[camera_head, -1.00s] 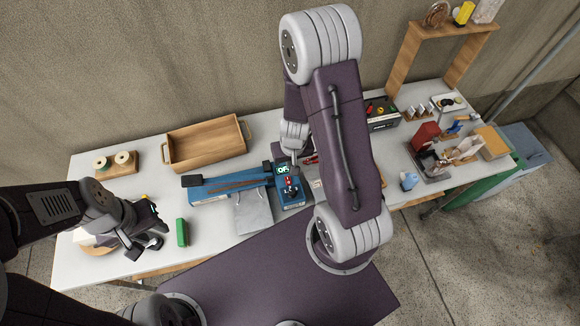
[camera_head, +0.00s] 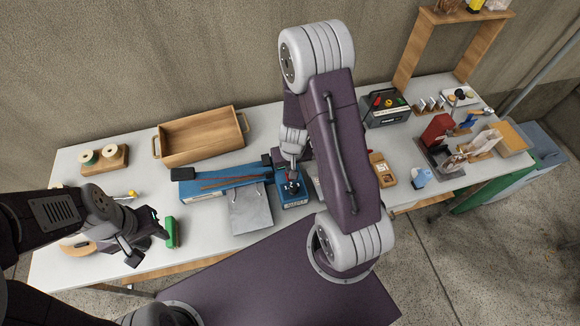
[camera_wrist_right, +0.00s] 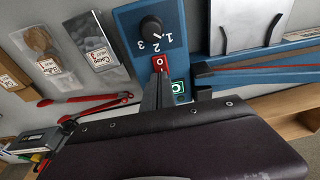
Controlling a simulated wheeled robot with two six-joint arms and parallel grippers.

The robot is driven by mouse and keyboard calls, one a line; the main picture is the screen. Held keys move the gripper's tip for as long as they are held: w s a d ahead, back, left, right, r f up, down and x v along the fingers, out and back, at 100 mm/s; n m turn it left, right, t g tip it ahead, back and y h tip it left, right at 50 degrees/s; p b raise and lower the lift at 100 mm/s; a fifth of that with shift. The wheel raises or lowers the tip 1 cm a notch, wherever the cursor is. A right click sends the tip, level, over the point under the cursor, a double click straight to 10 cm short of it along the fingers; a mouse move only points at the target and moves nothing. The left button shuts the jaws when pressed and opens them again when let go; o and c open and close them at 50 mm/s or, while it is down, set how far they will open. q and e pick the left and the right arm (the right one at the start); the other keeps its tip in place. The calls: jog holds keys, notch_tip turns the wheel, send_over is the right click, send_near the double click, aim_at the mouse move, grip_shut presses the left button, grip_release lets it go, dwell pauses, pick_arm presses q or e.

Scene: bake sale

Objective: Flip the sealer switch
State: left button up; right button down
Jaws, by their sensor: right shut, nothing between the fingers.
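The blue sealer (camera_head: 215,190) lies along the middle of the bench, its control box (camera_head: 291,200) at the right end. In the right wrist view the control panel (camera_wrist_right: 185,25) has a black knob, digits and a red switch (camera_wrist_right: 160,62) marked O. My right gripper (camera_head: 291,178) is shut and empty over the control box. In the wrist view its fingertips (camera_wrist_right: 160,78) are at the lower edge of the red switch; contact is unclear. My left gripper (camera_head: 148,240) is open and empty above the bench's left end.
A green block (camera_head: 171,232) stands close beside my left gripper. A red-handled tool (camera_wrist_right: 90,105) lies near the panel.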

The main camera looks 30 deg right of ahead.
jog(key=shift+f, duration=0.25)
jog(key=shift+s+a+b, duration=0.1)
jog(key=shift+s+b, duration=0.1)
jog(key=shift+b, duration=0.15)
jog(key=shift+s, duration=0.25)
jog(key=shift+s+r, duration=0.15)
jog(key=shift+s, duration=0.1)
jog(key=shift+w+r, duration=0.1)
